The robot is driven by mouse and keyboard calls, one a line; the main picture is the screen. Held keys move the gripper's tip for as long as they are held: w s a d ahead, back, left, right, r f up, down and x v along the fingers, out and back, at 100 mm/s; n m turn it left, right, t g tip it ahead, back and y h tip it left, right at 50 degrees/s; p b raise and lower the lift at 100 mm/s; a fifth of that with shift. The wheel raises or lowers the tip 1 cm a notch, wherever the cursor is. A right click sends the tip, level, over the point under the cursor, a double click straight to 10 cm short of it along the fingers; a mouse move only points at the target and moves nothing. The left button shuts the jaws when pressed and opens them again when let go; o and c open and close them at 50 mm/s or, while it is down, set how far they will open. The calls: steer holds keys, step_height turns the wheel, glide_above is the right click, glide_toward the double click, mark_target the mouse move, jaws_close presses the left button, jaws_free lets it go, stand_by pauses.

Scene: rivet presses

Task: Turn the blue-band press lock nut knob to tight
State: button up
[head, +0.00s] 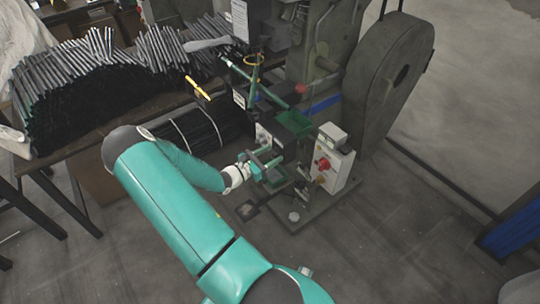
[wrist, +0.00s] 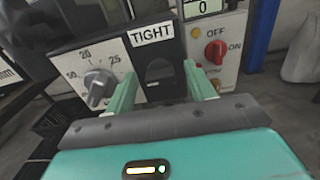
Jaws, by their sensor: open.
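The press with a blue band (head: 322,104) stands at the back centre in the head view. My gripper (head: 262,160) is in front of its lower control boxes. In the wrist view my gripper (wrist: 160,75) is open, with its two green fingers apart and nothing seen held. Between and beyond the fingers is a dark panel with a white TIGHT label (wrist: 151,33). Below the label is a dark rounded shape (wrist: 160,71), perhaps the lock nut knob; its setting cannot be told.
A grey dial knob (wrist: 98,82) with numbers sits left of the fingers. A red OFF/ON switch (wrist: 215,52) is on a pale box to the right, also seen in the head view (head: 324,163). A table of dark rods (head: 90,80) stands at the left. Open floor lies at the right.

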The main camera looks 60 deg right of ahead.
steer(key=shift+c, duration=0.2)
steer(key=c, duration=0.9)
steer(key=shift+c, duration=0.2)
